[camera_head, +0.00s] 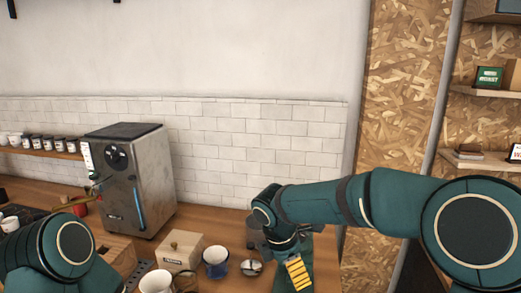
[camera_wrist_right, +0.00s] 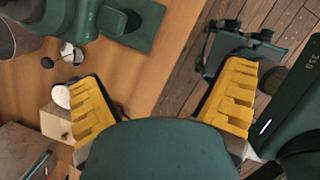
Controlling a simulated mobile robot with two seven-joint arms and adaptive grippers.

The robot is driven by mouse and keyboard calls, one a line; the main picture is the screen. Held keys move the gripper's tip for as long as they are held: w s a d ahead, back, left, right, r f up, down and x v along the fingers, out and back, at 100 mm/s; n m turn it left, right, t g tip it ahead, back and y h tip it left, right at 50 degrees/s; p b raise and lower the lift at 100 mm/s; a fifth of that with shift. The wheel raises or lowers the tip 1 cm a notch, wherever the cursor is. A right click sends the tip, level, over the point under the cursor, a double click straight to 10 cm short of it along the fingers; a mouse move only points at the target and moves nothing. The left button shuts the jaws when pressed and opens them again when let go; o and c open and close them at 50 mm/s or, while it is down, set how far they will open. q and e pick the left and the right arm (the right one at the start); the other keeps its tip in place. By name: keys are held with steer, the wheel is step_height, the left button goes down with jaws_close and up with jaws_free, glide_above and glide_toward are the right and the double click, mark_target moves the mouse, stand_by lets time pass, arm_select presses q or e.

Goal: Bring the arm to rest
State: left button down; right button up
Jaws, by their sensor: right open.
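My right arm reaches in from the right in the head view and bends down over the counter. My right gripper (camera_head: 298,273) is seen from above, with one yellow-padded finger showing clearly. In the right wrist view, the gripper (camera_wrist_right: 160,105) has its two yellow fingers wide apart, with nothing between them. The edge of the wooden counter (camera_wrist_right: 130,85) and the plank floor lie beyond the gap. A link of my left arm fills the lower left of the head view; my left gripper is not in view.
A grey machine (camera_head: 135,185) stands against the tiled wall. A wooden box (camera_head: 180,249), a blue-and-white cup (camera_head: 215,262), a white cup (camera_head: 156,282) and a small metal item (camera_head: 251,267) stand left of my right gripper. A green mat (camera_wrist_right: 135,25) lies near the counter edge.

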step_height(320, 180, down, 17)
steer(key=s+m+g+y, duration=0.2)
steer(key=s+m+y, duration=0.1)
steer(key=m, duration=0.2)
steer(key=s+d+f+m+y, duration=0.2)
steer(key=s+d+f+m, duration=0.1)
steer(key=s+f+m, duration=0.65)
steer(key=s+d+f+m+y, duration=0.2)
steer(key=s+f+m, duration=0.6)
steer(key=s+m, duration=0.2)
arm_select(q)
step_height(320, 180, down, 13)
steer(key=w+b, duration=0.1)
steer(key=b, duration=1)
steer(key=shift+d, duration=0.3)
arm_select(e)
steer(key=w+a+f+t, duration=0.2)
steer(key=w+f, duration=0.4)
steer(key=shift+f+n+t, duration=0.2)
steer(key=shift+n+t, duration=0.15)
steer(key=shift+t, duration=0.05)
